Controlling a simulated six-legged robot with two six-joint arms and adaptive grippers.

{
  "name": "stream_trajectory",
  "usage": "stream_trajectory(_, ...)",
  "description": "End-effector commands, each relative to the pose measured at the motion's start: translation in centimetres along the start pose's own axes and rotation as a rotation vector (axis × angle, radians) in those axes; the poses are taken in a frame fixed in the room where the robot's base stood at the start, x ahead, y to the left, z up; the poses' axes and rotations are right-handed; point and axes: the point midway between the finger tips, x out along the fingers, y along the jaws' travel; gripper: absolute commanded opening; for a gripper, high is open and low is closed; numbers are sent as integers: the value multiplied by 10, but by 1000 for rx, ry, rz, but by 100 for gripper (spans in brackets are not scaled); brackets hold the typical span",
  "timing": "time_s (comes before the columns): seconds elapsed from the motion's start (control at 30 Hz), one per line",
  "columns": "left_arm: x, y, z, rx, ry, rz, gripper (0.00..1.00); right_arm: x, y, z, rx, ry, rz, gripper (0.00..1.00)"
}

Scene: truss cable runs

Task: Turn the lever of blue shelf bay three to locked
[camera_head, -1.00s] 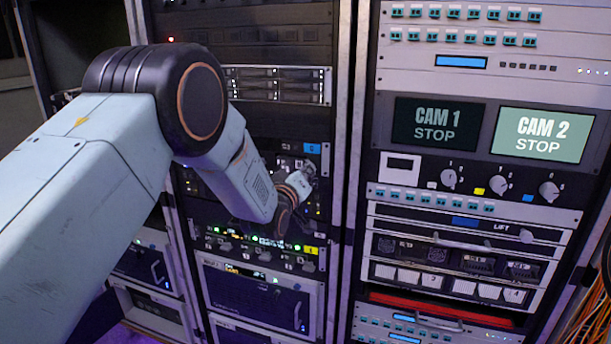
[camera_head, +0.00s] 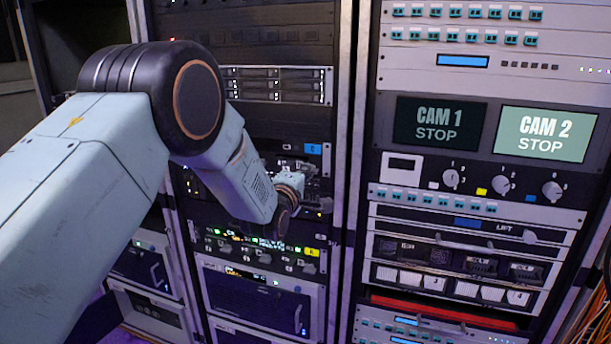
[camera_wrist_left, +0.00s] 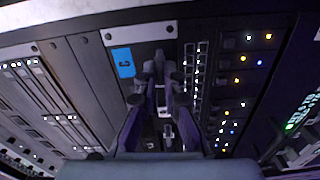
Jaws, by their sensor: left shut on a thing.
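The blue-tagged shelf is a dark panel in the left-centre rack; its blue label (camera_head: 313,148) is at the right end, and the label also shows in the left wrist view (camera_wrist_left: 124,62). My left gripper (camera_head: 316,172) is at this shelf, just below the label. In the left wrist view the fingers (camera_wrist_left: 160,76) are closed together against the panel beside the label, shut on a small lever. The fingers hide most of the lever, so its angle and bay number cannot be read. My right gripper is not in view.
Below is a shelf with green lights and a yellow label (camera_head: 312,253). A drive unit (camera_head: 277,84) sits above. The right rack holds the CAM 1 (camera_head: 438,124) and CAM 2 (camera_head: 543,133) screens and several knobs. Orange cables (camera_head: 585,310) hang at the lower right.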

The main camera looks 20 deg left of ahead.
Motion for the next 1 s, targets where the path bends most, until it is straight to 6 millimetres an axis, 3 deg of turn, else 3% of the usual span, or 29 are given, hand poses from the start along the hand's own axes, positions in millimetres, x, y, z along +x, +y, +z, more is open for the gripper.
stream_trajectory(0.77, 0, 0, 0, -104, 0, 1, 0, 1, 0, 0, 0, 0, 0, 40)
stream_trajectory(0.8, 0, 0, 0, -104, 0, 1, 9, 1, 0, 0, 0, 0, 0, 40)
stream_trajectory(1.0, 0, 0, 0, -103, 0, 1, 26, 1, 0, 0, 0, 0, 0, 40)
